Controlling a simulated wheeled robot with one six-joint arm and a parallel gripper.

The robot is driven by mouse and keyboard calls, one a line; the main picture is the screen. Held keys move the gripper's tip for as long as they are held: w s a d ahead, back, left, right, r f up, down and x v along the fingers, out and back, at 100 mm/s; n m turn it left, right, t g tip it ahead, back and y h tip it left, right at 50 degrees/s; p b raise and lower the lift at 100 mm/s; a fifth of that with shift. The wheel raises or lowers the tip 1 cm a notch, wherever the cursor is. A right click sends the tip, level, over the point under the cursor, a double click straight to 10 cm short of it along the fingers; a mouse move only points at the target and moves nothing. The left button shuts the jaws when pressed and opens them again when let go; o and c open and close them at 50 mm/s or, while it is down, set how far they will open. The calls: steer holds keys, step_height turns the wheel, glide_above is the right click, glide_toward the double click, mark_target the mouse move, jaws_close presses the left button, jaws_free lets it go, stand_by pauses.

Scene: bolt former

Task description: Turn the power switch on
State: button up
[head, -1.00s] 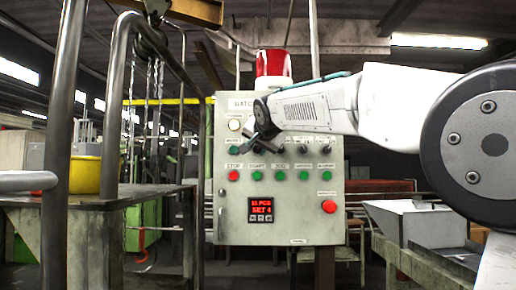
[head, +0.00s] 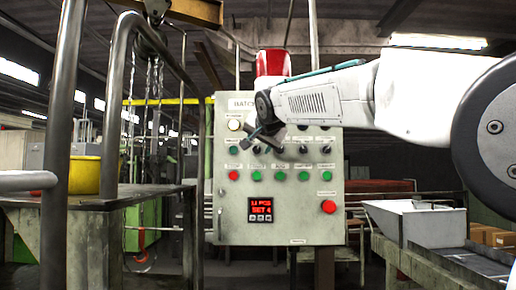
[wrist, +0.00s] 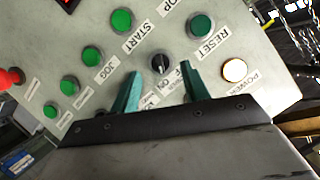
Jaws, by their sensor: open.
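The power switch (wrist: 161,63) is a small black rotary knob on the grey control panel, with OFF and ON labels beside it in the wrist view. I cannot tell for sure which label its pointer faces. My gripper (wrist: 160,72) is open and empty. Its two teal fingers point at the panel, one on either side of the knob in the picture, and I see no clear contact. In the head view my gripper (head: 266,135) is in front of the panel's upper left and hides the switch. The round power lamp (wrist: 234,70) looks pale.
Green buttons RESET (wrist: 200,25), START (wrist: 121,21) and JOG (wrist: 92,55) surround the knob. A red button (head: 328,207) sits at the panel's lower right. A red display (head: 261,208) is lit. Metal rails (head: 115,100) and a yellow pot (head: 84,175) stand left.

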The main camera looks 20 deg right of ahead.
steer(key=v, duration=0.5)
stand_by(0.4)
steer(key=s+d+f+n+g, duration=0.1)
steer(key=s+f+n+g, duration=0.3)
steer(key=f, duration=0.6)
steer(key=s+d+f+n+g, duration=0.1)
steer(key=s+f+g, duration=0.2)
steer(key=s+f, duration=0.5)
steer(key=s+f+n+g, duration=0.1)
steer(key=s+f+g, duration=0.2)
steer(key=s+f, duration=0.9)
steer(key=s+d+f+n+g+y, duration=0.1)
steer(key=s+f+g, duration=0.2)
steer(key=s+f, duration=0.9)
steer(key=s, duration=0.5)
steer(key=shift+d+f+n, duration=0.25)
steer(key=shift+f+n, duration=0.05)
steer(key=shift+n, duration=0.1)
